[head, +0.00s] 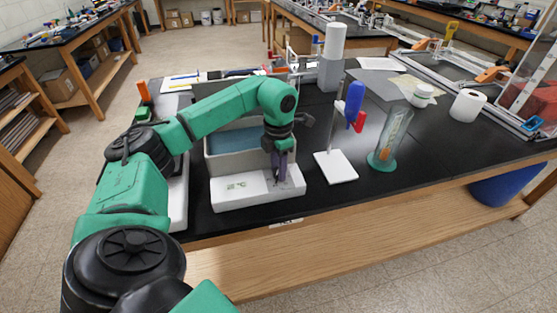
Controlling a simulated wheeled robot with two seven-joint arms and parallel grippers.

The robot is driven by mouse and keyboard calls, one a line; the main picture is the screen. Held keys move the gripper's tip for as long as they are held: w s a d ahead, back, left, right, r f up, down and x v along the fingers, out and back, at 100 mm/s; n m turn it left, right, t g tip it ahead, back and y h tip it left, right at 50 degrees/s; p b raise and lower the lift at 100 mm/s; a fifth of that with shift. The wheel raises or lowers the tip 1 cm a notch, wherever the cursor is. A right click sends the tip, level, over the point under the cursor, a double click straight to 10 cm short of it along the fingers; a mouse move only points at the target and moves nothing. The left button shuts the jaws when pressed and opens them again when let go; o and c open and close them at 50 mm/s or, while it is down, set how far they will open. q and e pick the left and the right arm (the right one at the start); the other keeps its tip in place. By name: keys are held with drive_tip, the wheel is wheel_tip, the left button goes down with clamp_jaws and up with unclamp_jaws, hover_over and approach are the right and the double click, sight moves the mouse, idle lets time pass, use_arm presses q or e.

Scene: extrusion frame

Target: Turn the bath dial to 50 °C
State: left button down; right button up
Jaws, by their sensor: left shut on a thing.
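The water bath (219,163) is a grey-white tub with bluish water, standing on the black bench near its front edge. Its white front base (232,197) carries a small green display on the left. My left gripper (280,178) points down at the right part of this base and is shut on the bath dial. The gripper covers the dial, so its pointer and its setting cannot be read. My right gripper is not in view.
A stand with a white base (335,167) and a blue bulb (354,97) is right of the bath. A glass cylinder on a green foot (381,161) stands beyond it. The front right bench is clear.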

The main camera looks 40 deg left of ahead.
use_arm(q)
drive_tip(key=shift+w+r, duration=0.15)
drive_tip(key=c, duration=0.7)
unclamp_jaws()
drive_tip(key=shift+o, duration=1)
wheel_tip(320, 180, up, 9)
drive_tip(key=shift+f+b, duration=0.2)
drive_tip(key=shift+b, duration=0.4)
drive_tip(key=r+p, duration=0.1)
drive_tip(key=r, duration=0.2)
drive_tip(key=r+p, duration=0.2)
drive_tip(key=r, duration=0.1)
drive_tip(key=shift+s, duration=0.2)
drive_tip(key=shift+w+f, duration=0.1)
